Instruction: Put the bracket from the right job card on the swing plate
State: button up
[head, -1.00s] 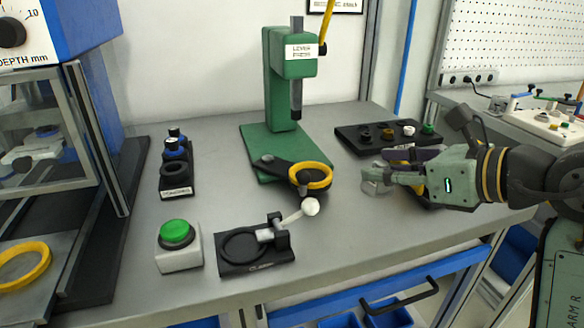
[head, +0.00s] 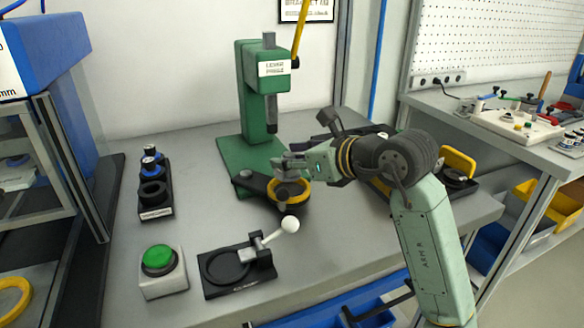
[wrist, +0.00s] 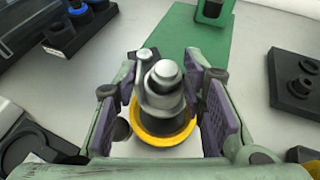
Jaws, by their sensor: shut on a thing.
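The swing plate (head: 252,181) is a black arm with a yellow ring (head: 304,200) at its end, in front of the green lever press. My gripper (head: 288,165) is over the ring and shut on a grey metal part, which I take for the bracket. In the wrist view the bracket (wrist: 162,85) sits between the purple-padded fingers (wrist: 164,103), above the yellow ring (wrist: 160,137). I cannot tell whether it touches the plate. The right job card cannot be made out.
The green lever press (head: 252,95) stands behind the plate. A black clamp fixture with a white-knobbed lever (head: 289,225), a green button box (head: 160,270) and a black holder (head: 155,212) are front and left. A black tray (wrist: 298,90) shows at right in the wrist view.

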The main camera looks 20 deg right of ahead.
aim_at(293, 173)
notch_tip(293, 173, down, 3)
jog(key=shift+f+p, duration=0.2)
jog(key=shift+p, duration=0.2)
jog(key=shift+f+b, duration=0.25)
jog(key=shift+b, duration=0.1)
jog(key=o, duration=1.3)
jog(key=shift+r, duration=0.1)
jog(key=shift+r+p, duration=0.2)
jog(key=shift+p, duration=0.2)
jog(key=b+v, duration=0.2)
jog(key=v, duration=1)
jog(key=shift+f, duration=0.15)
